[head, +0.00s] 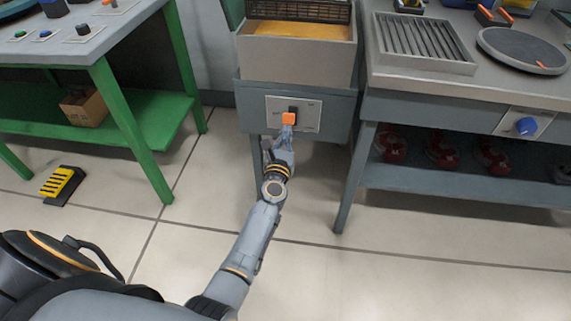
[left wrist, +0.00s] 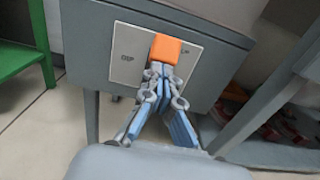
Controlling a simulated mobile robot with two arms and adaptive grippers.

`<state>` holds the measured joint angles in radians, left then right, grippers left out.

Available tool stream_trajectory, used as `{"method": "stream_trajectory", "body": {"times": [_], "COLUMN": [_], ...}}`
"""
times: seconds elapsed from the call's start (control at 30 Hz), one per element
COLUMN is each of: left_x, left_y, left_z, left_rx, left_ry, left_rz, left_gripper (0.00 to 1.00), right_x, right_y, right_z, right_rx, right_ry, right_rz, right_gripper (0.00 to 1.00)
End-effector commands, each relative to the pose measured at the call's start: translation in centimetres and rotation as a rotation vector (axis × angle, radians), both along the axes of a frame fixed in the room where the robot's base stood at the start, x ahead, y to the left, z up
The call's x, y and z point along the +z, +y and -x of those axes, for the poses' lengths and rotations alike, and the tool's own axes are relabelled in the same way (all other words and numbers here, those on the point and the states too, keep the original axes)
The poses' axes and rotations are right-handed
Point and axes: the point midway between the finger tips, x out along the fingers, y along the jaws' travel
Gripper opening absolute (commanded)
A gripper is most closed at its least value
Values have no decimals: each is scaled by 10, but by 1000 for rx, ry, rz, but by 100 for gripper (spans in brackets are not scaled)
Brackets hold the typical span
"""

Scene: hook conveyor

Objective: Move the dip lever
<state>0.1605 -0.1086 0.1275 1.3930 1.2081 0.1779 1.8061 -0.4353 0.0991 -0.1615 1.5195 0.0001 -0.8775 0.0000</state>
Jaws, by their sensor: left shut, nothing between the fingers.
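The dip lever has an orange knob (head: 288,118) and sits on a pale panel (head: 309,113) on the front of the grey fryer-like stand. The knob also shows in the left wrist view (left wrist: 166,48), with the panel's lettering partly covered. My left gripper (head: 286,130) is just below the knob in the head view, with its fingers shut and nothing between them. In the left wrist view its fingertips (left wrist: 160,72) are together at the underside of the knob; I cannot tell whether they touch it. My right gripper is not in view.
Above the panel is a vat (head: 300,52) of yellow liquid with a dark wire basket (head: 298,11). A grey counter (head: 420,88) stands to the right, a green table (head: 95,62) to the left. A yellow-and-black pedal (head: 61,184) lies on the floor.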

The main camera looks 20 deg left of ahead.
Motion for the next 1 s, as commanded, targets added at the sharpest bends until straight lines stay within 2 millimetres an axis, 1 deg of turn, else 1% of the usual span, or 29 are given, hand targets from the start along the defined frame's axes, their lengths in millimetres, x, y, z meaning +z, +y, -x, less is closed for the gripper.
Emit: {"method": "stream_trajectory", "body": {"times": [0.03, 0.17, 0.4, 0.5, 0.6, 0.77, 1.0], "left_x": [12, 8, 1, 0, -2, -2, -2], "left_y": [0, -7, -21, -26, -30, -33, -33], "left_z": [2, 24, 76, 93, 105, 113, 114], "left_rx": [5, 4, 1, 1, -1, 0, 0], "left_ry": [-21, -15, -3, 0, 1, 1, 2], "left_rz": [-3, 0, -1, 0, 0, 2, 3], "left_gripper": [0, 0, 0, 0, 0, 0, 0], "right_x": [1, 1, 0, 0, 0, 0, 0], "right_y": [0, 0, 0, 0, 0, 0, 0], "right_z": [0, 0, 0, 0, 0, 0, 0], "right_rx": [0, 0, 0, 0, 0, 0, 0], "right_ry": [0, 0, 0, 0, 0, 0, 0], "right_rz": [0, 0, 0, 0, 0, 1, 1], "right_gripper": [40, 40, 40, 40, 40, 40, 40]}}
